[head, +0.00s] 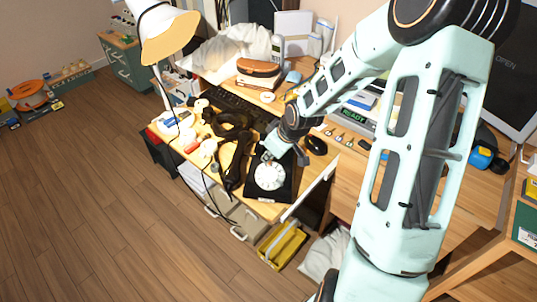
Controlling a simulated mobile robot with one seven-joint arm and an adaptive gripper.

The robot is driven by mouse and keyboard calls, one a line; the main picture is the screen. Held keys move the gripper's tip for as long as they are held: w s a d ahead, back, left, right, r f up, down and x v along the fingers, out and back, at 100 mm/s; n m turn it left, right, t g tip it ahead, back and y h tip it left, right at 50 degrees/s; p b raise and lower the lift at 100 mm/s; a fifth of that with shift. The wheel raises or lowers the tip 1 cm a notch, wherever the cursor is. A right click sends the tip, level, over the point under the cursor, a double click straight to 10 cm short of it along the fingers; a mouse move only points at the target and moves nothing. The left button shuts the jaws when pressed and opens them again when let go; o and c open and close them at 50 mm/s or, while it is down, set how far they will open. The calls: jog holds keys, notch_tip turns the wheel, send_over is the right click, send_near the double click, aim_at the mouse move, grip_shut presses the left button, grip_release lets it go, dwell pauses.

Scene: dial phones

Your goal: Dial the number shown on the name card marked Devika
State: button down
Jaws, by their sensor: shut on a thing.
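A black phone (282,192) with a round white dial (269,176) sits near the front edge of the wooden desk. My gripper (268,157) reaches down from the right to the far rim of the dial. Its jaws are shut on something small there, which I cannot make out. I cannot tell whether the fingertips touch the dial. The digits on the dial are too small to read. I cannot make out a name card marked Devika.
A brown tangled cloth (234,160) lies just left of the phone, and a black mouse (316,145) to its right. A keyboard (236,103) lies behind. A lamp (165,33) stands at the left.

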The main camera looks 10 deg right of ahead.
jog(key=shift+s+d+p, duration=0.25)
jog(key=shift+d+p, duration=0.25)
jog(key=shift+d, duration=0.1)
jog(key=shift+s+d+f+p, duration=0.1)
jog(key=shift+s+d+p, duration=0.25)
jog(key=shift+s+d, duration=0.1)
jog(key=shift+s, duration=0.1)
jog(key=shift+s+d+f, duration=0.15)
jog(key=shift+s+d, duration=0.15)
jog(key=shift+s, duration=0.1)
dwell(0.4)
